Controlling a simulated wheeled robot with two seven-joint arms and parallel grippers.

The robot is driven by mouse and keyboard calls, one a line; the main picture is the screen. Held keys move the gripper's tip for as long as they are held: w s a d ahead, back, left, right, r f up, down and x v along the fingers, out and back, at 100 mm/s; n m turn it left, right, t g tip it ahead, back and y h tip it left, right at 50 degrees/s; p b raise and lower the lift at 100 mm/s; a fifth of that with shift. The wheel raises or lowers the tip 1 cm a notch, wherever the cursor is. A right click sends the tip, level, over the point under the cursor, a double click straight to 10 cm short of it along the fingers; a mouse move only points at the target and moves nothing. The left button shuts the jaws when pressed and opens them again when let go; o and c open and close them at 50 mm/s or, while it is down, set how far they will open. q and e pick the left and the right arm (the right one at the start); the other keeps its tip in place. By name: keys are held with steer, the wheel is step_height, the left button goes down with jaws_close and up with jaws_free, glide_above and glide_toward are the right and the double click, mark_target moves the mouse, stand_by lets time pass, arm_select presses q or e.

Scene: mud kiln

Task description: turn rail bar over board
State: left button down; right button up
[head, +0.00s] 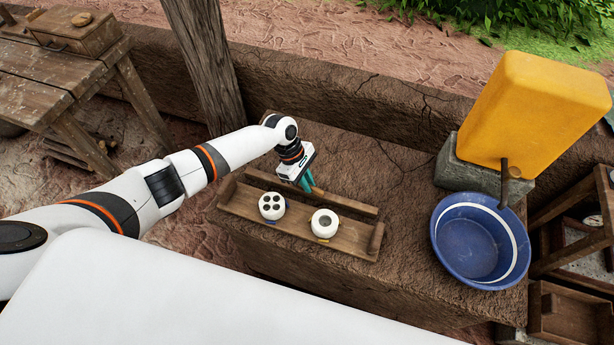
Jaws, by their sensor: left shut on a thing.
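The rail bar (345,205) is a long, thin wooden bar along the far long side of the wooden board (278,232). My left gripper (308,187) comes down from behind, its teal fingers shut on the rail bar near its middle. I cannot tell whether the bar touches the board or is a little above it. On the board stand two white round pieces: one with several dark holes in its top (272,205), and one with a single round hollow (324,223). My fingers cover part of the bar. My right gripper is not in view.
The board lies on a brown mud ledge (400,285). A blue basin (470,262) stands to its right. A yellow container (535,110) rests on a grey block (465,170) behind the basin. A wooden post (207,65) rises behind my left arm. A wooden table (45,85) stands far left.

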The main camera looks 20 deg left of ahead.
arm_select(q)
steer(key=shift+d+r+m+p, duration=0.1)
steer(key=shift+r+m+p, duration=0.1)
steer(key=shift+m+p, duration=0.15)
steer(key=shift+f+m+g, duration=0.1)
steer(key=shift+m+g, duration=0.2)
steer(key=shift+m, duration=0.15)
steer(key=shift+f+m, duration=0.1)
steer(key=shift+m, duration=0.4)
steer(key=m, duration=0.2)
steer(key=m+g+y+b, duration=0.1)
steer(key=shift+w+m+g, duration=0.15)
steer(key=shift+m+g, duration=0.15)
steer(key=shift+m, duration=0.1)
steer(key=m+y+b, duration=0.1)
steer(key=m, duration=0.2)
steer(key=shift+d+m+g, duration=0.1)
steer(key=shift+m+g, duration=0.2)
steer(key=shift+g, duration=0.1)
steer(key=m+y+b, duration=0.1)
steer(key=m+y, duration=0.1)
steer(key=m, duration=0.3)
steer(key=shift+w+d, duration=0.1)
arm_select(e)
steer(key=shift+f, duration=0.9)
arm_select(q)
steer(key=shift+m, duration=0.3)
steer(key=c, duration=1.4)
jaws_free()
steer(key=shift+c, duration=0.2)
